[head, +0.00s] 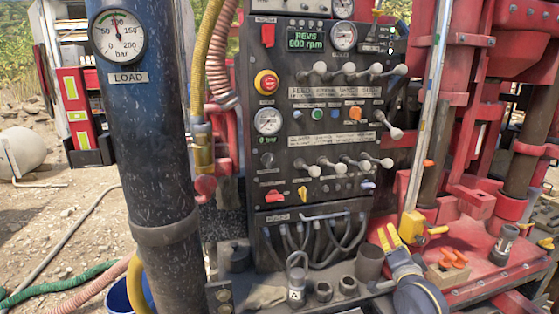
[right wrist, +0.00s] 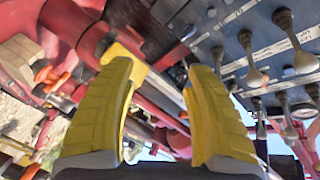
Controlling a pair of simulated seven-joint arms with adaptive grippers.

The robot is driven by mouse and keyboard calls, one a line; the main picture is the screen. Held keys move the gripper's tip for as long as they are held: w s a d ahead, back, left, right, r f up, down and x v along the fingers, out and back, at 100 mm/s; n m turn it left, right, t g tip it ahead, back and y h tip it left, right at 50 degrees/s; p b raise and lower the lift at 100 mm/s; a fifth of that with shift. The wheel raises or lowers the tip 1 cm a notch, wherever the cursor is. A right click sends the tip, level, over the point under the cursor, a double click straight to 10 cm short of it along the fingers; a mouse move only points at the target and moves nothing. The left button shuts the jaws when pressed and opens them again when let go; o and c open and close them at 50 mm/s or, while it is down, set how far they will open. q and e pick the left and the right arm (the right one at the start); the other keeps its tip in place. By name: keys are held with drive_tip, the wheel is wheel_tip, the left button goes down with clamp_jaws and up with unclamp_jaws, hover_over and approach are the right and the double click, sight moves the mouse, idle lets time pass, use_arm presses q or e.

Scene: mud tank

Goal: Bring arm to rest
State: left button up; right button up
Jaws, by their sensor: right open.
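My right gripper (head: 389,237) is at the lower right of the head view, in front of the panel's lower right corner. Its yellow fingers stand apart, and in the right wrist view the gap between the fingertips (right wrist: 160,75) is empty. The control panel (head: 318,215) stands upright in the middle of the head view. Its chrome levers (head: 350,166) are above and left of the gripper, and some levers (right wrist: 256,75) show at the right of the wrist view. My left gripper is not in view.
A yellow fitting (head: 411,227) on a pole is just right of the gripper. Red machinery (head: 480,215) fills the right side. A thick blue column (head: 150,130) with a gauge stands left. Cups and cylinders sit on the ledge below the panel. Hoses lie on the ground at left.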

drive_tip(key=s+f+n+g, duration=0.3)
drive_tip(key=s+f+n, duration=0.3)
drive_tip(key=s+f, duration=0.5)
drive_tip(key=s+a+f+n+g, duration=0.1)
drive_tip(key=s+f+n+g, duration=0.1)
drive_tip(key=s+f+n, duration=0.5)
drive_tip(key=s+f+n+g+h, duration=0.1)
drive_tip(key=s+f+n+g, duration=0.2)
drive_tip(key=s, duration=0.8)
drive_tip(key=s+a+f+n+g, duration=0.1)
drive_tip(key=s+f+n, duration=0.4)
drive_tip(key=s, duration=0.4)
drive_tip(key=s+a+f+m+g+y, duration=0.1)
drive_tip(key=a+f+g, duration=0.15)
drive_tip(key=f, duration=1.35)
drive_tip(key=s+a+f+g+y, duration=0.1)
drive_tip(key=s+a+f+y, duration=0.15)
drive_tip(key=f, duration=1.35)
drive_tip(key=s+f+m+g, duration=0.2)
drive_tip(key=s+f+m, duration=0.1)
drive_tip(key=s+f, duration=1.7)
drive_tip(key=shift+s+a+f+g+y, duration=0.2)
drive_tip(key=shift+s+f+g+y, duration=0.15)
drive_tip(key=shift+s, duration=0.25)
